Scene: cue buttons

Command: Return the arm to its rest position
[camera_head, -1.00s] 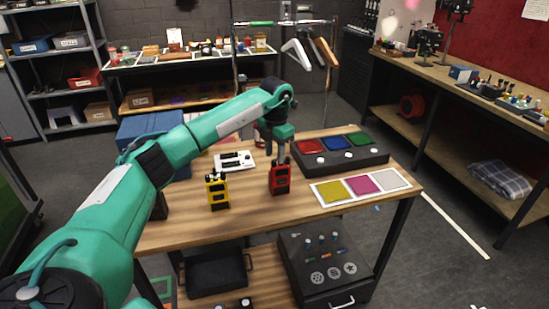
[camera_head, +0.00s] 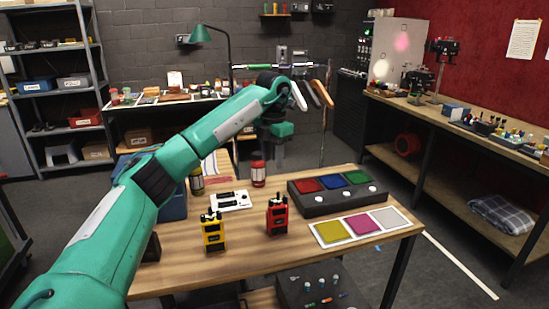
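My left arm (camera_head: 170,176) comes in from the lower left and reaches over the wooden table (camera_head: 180,272). My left gripper (camera_head: 280,156) points down in the air, above and behind the red radio (camera_head: 277,217), apart from it. It appears empty, but its fingers are too small and dim to tell their opening. The red radio and a yellow radio (camera_head: 213,233) stand upright on the table. At the right is a black cue box (camera_head: 308,205) with red, blue and green pads and white buttons. My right gripper is not in view.
A white strip with yellow, magenta and grey squares (camera_head: 360,225) lies at the table's front right. A white plate with black slots (camera_head: 231,200), a red jar (camera_head: 258,174) and a dark jar (camera_head: 196,182) are behind the radios. A workbench (camera_head: 470,130) stands at the right.

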